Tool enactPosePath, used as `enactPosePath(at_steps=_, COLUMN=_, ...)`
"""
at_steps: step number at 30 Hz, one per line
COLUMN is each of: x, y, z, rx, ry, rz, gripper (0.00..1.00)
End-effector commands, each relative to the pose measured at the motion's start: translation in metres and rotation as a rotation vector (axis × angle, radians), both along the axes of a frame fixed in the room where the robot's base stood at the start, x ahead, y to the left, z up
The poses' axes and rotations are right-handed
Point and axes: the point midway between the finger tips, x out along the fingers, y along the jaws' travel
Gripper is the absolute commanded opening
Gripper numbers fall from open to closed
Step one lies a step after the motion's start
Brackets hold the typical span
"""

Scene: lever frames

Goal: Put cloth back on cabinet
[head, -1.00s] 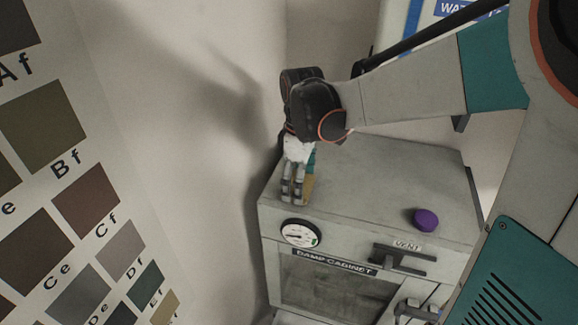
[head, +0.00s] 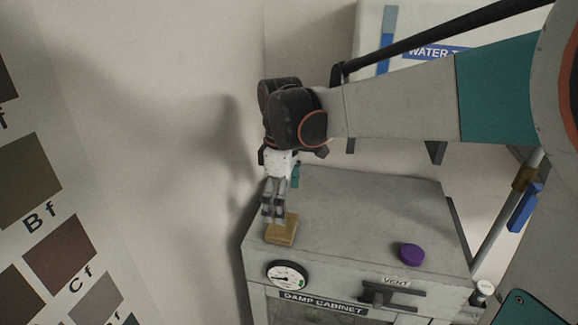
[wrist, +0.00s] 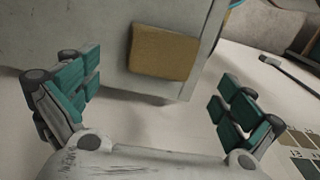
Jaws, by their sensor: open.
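A folded yellow-tan cloth (head: 283,231) lies flat on the top of the grey damp cabinet (head: 350,215), near its front left corner. It also shows in the wrist view (wrist: 163,53) as a tan rectangle on the cabinet top, near the cabinet's edge. My gripper (head: 272,217) is above and just behind the cloth, fingers pointing down. In the wrist view my gripper (wrist: 165,110) has its teal-padded fingers spread wide, with nothing between them. The cloth appears apart from the fingers.
A purple knob-like object (head: 411,254) is on the cabinet top at the right. A round gauge (head: 287,275) and a vent handle (head: 388,297) are on the cabinet front. A wall stands close on the left. A white water tank (head: 420,50) is behind.

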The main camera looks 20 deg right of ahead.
Motion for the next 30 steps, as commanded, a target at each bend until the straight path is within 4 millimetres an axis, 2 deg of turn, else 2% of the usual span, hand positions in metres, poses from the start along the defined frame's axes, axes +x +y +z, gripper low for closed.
enactPosePath(at_steps=3, x=-0.004, y=0.001, z=0.023, rx=0.0, ry=0.0, rz=0.001, gripper=1.0)
enactPosePath(at_steps=9, x=-0.005, y=0.001, z=0.05, rx=0.0, ry=0.0, rz=0.001, gripper=1.0)
enactPosePath(at_steps=14, x=-0.007, y=0.001, z=0.059, rx=0.0, ry=-0.005, rz=-0.006, gripper=1.0)
enactPosePath(at_steps=17, x=-0.016, y=0.001, z=0.06, rx=0.001, ry=-0.033, rz=-0.048, gripper=1.0)
enactPosePath(at_steps=23, x=-0.055, y=0.001, z=0.054, rx=0.024, ry=-0.176, rz=-0.263, gripper=1.0)
enactPosePath(at_steps=30, x=-0.106, y=0.001, z=0.032, rx=0.111, ry=-0.374, rz=-0.571, gripper=1.0)
